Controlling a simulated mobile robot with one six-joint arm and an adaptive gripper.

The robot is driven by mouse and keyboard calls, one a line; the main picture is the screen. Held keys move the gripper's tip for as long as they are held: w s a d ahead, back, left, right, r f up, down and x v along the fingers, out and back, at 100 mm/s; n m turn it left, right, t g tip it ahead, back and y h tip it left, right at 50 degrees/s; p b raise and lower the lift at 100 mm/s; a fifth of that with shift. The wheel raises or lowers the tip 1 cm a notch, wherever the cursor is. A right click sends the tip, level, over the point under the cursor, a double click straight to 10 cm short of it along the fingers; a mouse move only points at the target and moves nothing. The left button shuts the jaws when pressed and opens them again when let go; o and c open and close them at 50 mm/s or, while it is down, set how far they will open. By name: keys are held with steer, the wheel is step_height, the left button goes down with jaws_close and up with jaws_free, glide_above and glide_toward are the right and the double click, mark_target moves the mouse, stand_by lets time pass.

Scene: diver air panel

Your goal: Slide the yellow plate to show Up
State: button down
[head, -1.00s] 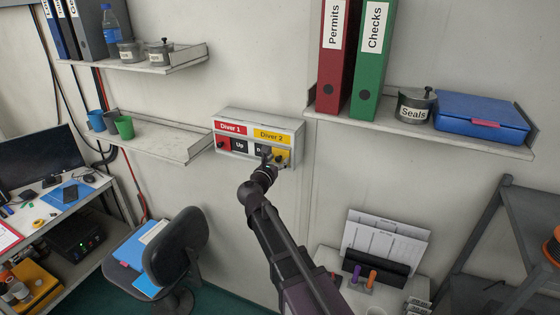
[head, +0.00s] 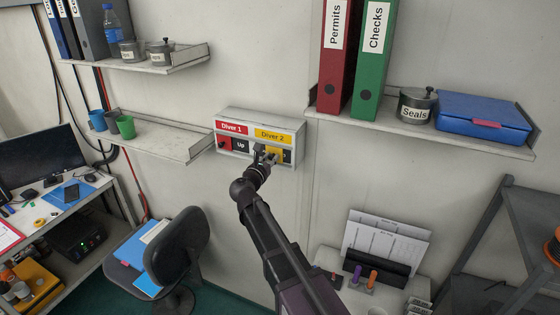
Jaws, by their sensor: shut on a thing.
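A pale box panel (head: 259,117) is fixed to the wall, with a red Diver 1 label (head: 231,128) and a yellow Diver 2 label (head: 272,136). Under the Diver 2 label is the yellow plate (head: 279,158), partly hidden by my gripper (head: 267,156). My gripper is shut on the plate's small knob, which it mostly hides. A dark strip shows to the right of the plate; I cannot read a word there. Under the Diver 1 label, a red plate (head: 224,143) sits at the left and Up (head: 241,146) shows on black beside it.
A shelf (head: 165,138) with cups is left of the panel. A shelf at the right holds binders, a Seals pot (head: 416,105) and a blue case (head: 483,117). A chair (head: 176,245) stands below left, and a document rack (head: 385,245) stands below right.

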steer(key=a, duration=0.1)
steer(key=w+a, duration=0.1)
steer(key=a, duration=0.2)
steer(key=shift+w+a+r, duration=0.1)
steer(key=shift+w, duration=0.2)
steer(key=shift+c, duration=2.4)
jaws_free()
steer(key=shift+a, duration=0.1)
steer(key=v, duration=1.2)
